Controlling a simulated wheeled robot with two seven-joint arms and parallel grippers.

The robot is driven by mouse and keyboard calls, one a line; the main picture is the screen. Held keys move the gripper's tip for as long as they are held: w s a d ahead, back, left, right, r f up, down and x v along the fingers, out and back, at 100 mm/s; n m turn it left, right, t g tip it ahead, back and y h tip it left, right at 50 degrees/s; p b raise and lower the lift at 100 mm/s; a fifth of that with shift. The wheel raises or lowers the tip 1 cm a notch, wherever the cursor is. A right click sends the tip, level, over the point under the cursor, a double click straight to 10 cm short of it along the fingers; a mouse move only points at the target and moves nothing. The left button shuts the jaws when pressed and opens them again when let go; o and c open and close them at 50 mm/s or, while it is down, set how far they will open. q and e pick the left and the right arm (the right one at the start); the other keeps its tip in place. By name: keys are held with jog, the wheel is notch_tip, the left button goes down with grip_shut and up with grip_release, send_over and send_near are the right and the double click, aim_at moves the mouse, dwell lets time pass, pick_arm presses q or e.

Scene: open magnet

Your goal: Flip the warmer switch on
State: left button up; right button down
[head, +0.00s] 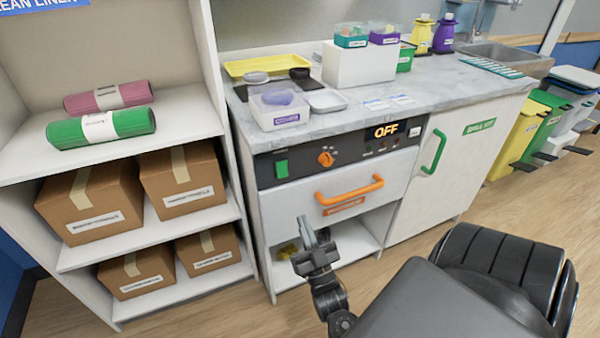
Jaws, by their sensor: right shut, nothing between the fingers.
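The warmer's dark control panel (350,149) runs along the front of the counter, above a white drawer (290,205). A green switch (281,169) sits at the panel's left end, and an orange knob (326,158) is right of it. The lit display (386,130) reads OFF. My right gripper (306,228) is shut and empty, in front of the drawer's lower part, below and a little right of the green switch and apart from it. My left gripper is not in view.
An orange handle (349,190) sticks out from the drawer. A white shelf unit (212,100) with cardboard boxes (184,180) stands close on the left. A cabinet door with a green handle (434,152) is to the right. The space before the panel looks clear.

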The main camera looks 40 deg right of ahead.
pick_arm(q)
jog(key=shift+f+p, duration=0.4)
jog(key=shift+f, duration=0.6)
pick_arm(e)
jog(key=shift+w+d+r, duration=0.6)
jog(key=shift+w+r, duration=0.15)
jog(key=shift+w, duration=0.9)
jog(key=shift+w+d+r, duration=0.55)
jog(key=shift+w+r, duration=0.25)
jog(key=shift+w, duration=0.85)
jog(key=shift+w+d+r, duration=0.6)
jog(key=shift+w+r, duration=0.15)
jog(key=shift+w, duration=0.9)
jog(key=shift+f, duration=0.1)
jog(key=shift+w+d+f+t+b, duration=0.1)
jog(key=shift+w+f+t+b, duration=0.25)
jog(key=shift+b, duration=0.8)
jog(key=shift+r, duration=0.3)
send_near(283, 174)
jog(key=v, duration=0.5)
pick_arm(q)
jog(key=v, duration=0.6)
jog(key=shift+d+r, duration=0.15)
pick_arm(e)
jog(key=shift+s+a+f, duration=0.25)
jog(key=shift+s+f, duration=0.1)
jog(key=shift+s, duration=0.3)
